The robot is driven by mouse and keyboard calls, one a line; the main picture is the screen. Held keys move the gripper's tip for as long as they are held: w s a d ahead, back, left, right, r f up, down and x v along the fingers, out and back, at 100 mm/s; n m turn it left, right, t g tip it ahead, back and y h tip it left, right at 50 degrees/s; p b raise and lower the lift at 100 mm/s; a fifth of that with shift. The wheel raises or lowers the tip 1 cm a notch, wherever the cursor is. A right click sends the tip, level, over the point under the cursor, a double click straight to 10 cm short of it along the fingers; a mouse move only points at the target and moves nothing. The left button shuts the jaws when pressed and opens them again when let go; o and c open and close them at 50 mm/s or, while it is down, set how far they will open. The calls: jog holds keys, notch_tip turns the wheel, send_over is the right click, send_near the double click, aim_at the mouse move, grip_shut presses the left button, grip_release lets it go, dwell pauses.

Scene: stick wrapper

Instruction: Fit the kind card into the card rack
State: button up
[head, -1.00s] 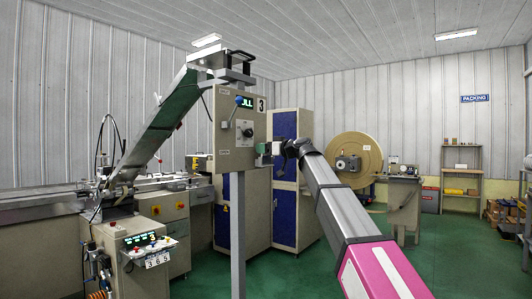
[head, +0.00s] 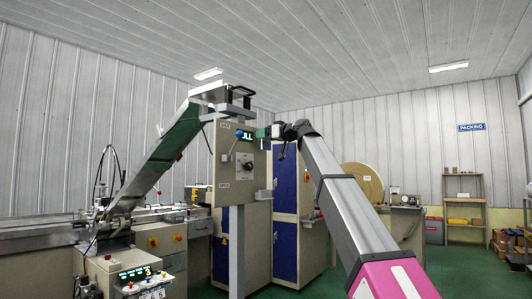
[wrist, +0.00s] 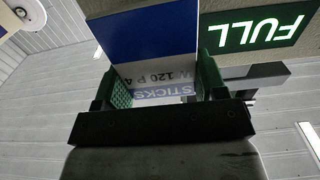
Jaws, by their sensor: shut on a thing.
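My gripper (wrist: 163,88) is shut on the kind card (wrist: 143,35), which is blue with a white band lettered "STICKS" and "120 P 4". The lettering appears upside down in the wrist view. Green fingertips stand at both sides of the card. In the head view my gripper (head: 267,132) is at the upper right of the machine panel (head: 226,172), level with the lit FULL sign (head: 245,135). The card can hardly be made out there. I cannot pick out the card rack for certain; my gripper and the card may hide it.
The FULL sign also shows close beside the card in the wrist view (wrist: 258,30). A lever with a blue knob (head: 239,130) juts from the panel. A sloping conveyor (head: 170,150) rises at left. Blue-doored cabinets (head: 285,172) stand behind my arm.

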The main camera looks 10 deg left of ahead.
notch_tip(320, 180, up, 8)
jog(key=shift+r, duration=0.1)
